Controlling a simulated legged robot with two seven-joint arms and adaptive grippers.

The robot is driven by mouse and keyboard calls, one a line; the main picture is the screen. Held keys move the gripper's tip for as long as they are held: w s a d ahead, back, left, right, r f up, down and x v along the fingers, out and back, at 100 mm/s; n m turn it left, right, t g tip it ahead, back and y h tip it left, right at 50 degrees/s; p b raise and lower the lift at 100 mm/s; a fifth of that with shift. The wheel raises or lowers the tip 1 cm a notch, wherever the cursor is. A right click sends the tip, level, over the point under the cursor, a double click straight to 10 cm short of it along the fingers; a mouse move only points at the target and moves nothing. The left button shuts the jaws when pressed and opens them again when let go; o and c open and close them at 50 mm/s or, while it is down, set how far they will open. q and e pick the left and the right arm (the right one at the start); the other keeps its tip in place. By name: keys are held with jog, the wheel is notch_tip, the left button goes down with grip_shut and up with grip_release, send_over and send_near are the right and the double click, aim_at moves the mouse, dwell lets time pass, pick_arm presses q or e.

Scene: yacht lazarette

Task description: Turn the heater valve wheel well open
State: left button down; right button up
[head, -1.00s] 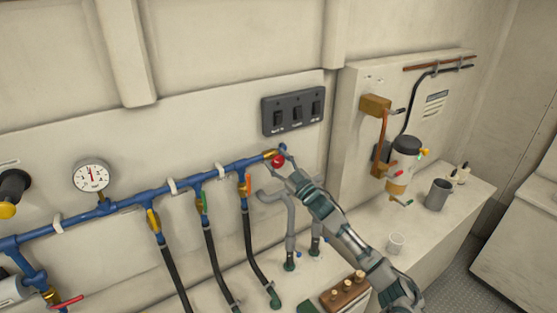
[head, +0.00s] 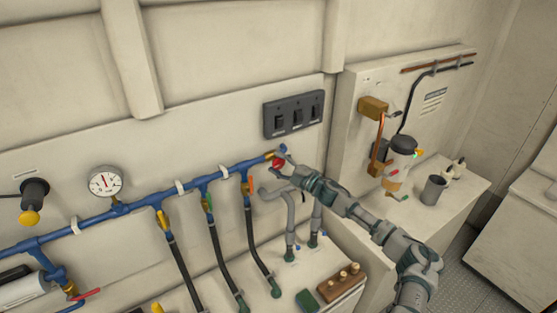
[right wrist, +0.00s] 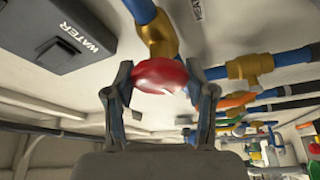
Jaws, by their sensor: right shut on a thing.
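The red valve wheel (head: 278,163) sits on a brass valve body at the right end of the blue pipe (head: 150,194). In the right wrist view the red wheel (right wrist: 160,75) lies between my two fingers, with the brass valve body (right wrist: 158,35) behind it. My right gripper (head: 286,163) is shut on the wheel, one finger on each side of it (right wrist: 162,92). The fingers hide part of the wheel's rim. My left gripper is not in view.
A dark switch panel (head: 294,114) is above the valve. A pressure gauge (head: 105,182) and several hose valves are along the pipe to the left. Grey pipes (head: 290,222) rise below the wheel. A wooden block (head: 341,284) and a grey cup (head: 433,190) stand to the right.

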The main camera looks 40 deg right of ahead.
jog(key=shift+f+n, duration=0.2)
jog(key=shift+n, duration=0.2)
jog(key=o, duration=1.1)
jog(key=shift+c, duration=0.2)
jog(key=shift+o, duration=0.5)
jog(key=shift+w+d, duration=0.2)
jog(key=shift+w, duration=0.05)
jog(key=shift+v, duration=1.15)
jog(key=v, duration=0.9)
jog(key=shift+s+d, duration=0.2)
jog(key=shift+s, duration=0.1)
jog(key=shift+f, duration=0.1)
